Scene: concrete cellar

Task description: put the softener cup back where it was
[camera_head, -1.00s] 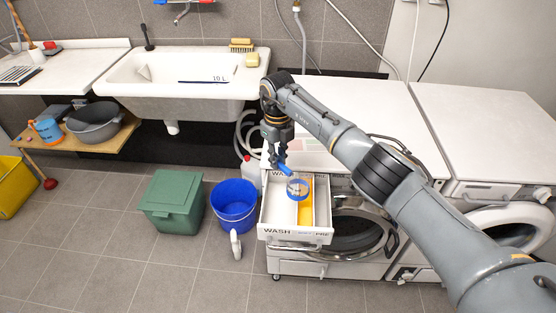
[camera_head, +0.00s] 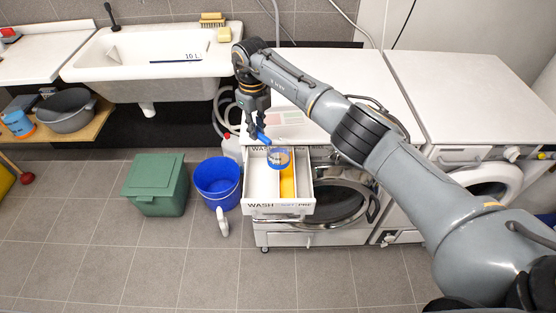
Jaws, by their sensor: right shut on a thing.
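My right gripper (camera_head: 264,138) comes down over the washing machine's open detergent drawer (camera_head: 255,190). It is shut on the softener cup (camera_head: 278,158), a small clear cup with blue on it. The cup is over the rear half of the drawer, above the yellow strip (camera_head: 288,183). Whether it touches the drawer I cannot tell. The drawer front is lettered WASH on the left and PRE on the right, with a small, hard-to-read label between. My left gripper is not in view.
A blue bucket (camera_head: 217,184) and a green lidded bin (camera_head: 155,186) stand on the floor left of the drawer. The washing machine top (camera_head: 345,85) is behind, with a second machine (camera_head: 460,95) to the right. A sink (camera_head: 150,65) is at the back left.

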